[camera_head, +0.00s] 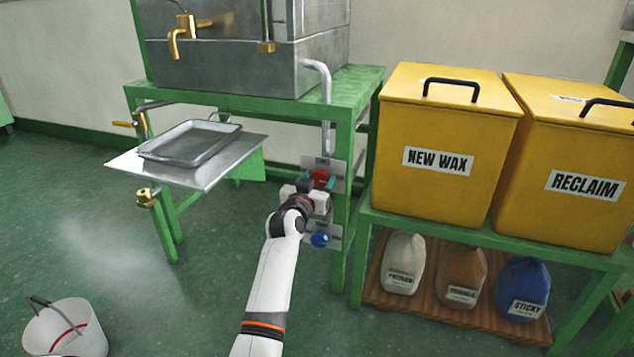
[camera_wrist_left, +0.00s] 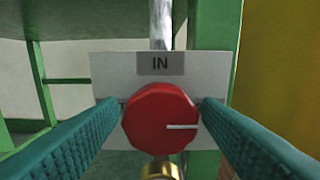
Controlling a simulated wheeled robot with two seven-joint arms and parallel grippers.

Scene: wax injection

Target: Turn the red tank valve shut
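The red tank valve (camera_head: 320,175) is a round faceted knob on a grey plate, under the pipe from the metal tank (camera_head: 220,65). In the left wrist view the red knob (camera_wrist_left: 158,118) fills the centre, below a label reading "IN" (camera_wrist_left: 160,64). Its white pointer line lies nearly level, towards the right. My left gripper (camera_head: 318,182) is at the valve. Its two teal fingers (camera_wrist_left: 161,106) stand on either side of the knob, with thin gaps between fingertips and knob. My right gripper is out of view.
A blue knob (camera_head: 319,240) sits on a lower plate beneath the red one. The green stand (camera_head: 345,200) is close beside the valve. Yellow bins (camera_head: 440,130) stand on the right; a tray (camera_head: 190,143) on a metal shelf is to the left. A white bucket (camera_head: 65,330) stands on the floor.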

